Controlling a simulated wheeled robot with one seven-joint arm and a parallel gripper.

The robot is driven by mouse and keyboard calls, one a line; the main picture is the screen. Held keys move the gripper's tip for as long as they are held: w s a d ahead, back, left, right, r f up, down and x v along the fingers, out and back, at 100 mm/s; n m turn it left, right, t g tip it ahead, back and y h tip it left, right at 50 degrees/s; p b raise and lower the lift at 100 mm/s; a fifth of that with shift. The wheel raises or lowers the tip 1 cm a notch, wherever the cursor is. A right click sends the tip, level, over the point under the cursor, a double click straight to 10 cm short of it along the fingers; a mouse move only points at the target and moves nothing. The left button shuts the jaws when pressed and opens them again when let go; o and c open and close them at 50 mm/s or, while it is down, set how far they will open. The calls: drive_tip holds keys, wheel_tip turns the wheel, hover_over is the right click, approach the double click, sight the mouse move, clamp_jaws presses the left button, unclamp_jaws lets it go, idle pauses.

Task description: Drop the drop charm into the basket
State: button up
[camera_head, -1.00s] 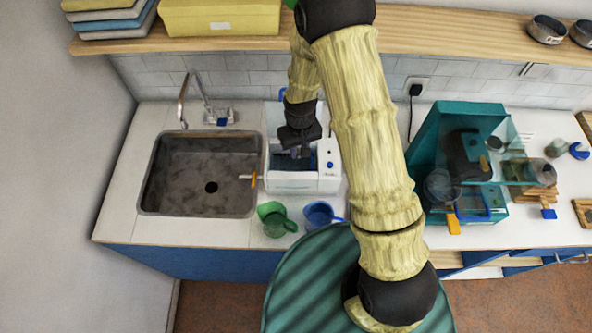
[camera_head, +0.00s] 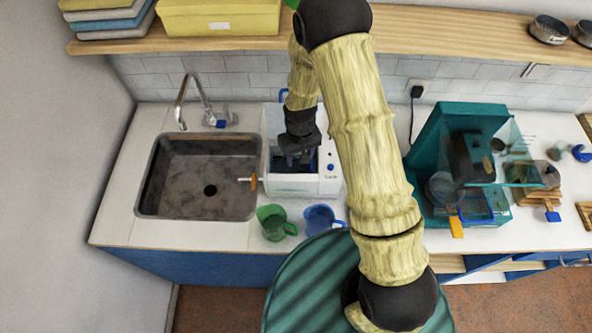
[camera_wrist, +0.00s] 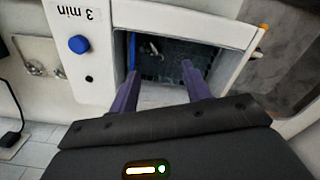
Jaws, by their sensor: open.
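My gripper (camera_head: 297,158) points down over the open top of a white box-shaped machine (camera_head: 303,186) beside the sink. In the wrist view, its two purple fingers (camera_wrist: 160,75) are spread apart with nothing between them. The same machine (camera_wrist: 82,75) shows there with a blue knob and a "3 min" label. A dark mesh basket (camera_wrist: 175,68) sits inside its opening, beyond the fingertips. A small pale speck lies in the basket; I cannot tell if it is the drop charm. I cannot make out the charm for certain in either view.
A steel sink (camera_head: 205,195) lies to the left of the machine. A green cup (camera_head: 275,228) and a blue cup (camera_head: 320,218) stand in front of it. A teal clear-sided cabinet (camera_head: 440,140) stands to the right. A wooden shelf (camera_head: 420,36) runs above.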

drive_tip(key=shift+r, duration=0.1)
wheel_tip(320, 180, up, 17)
drive_tip(key=b, duration=0.4)
drive_tip(key=shift+r, duration=0.1)
idle(0.8)
drive_tip(key=s+d+f+m+t+b, duration=0.2)
drive_tip(key=s+d+m, duration=0.2)
drive_tip(key=s+d, duration=0.8)
drive_tip(key=shift+d+t, duration=0.3)
drive_tip(key=shift+d, duration=0.5)
drive_tip(key=shift+f, duration=0.15)
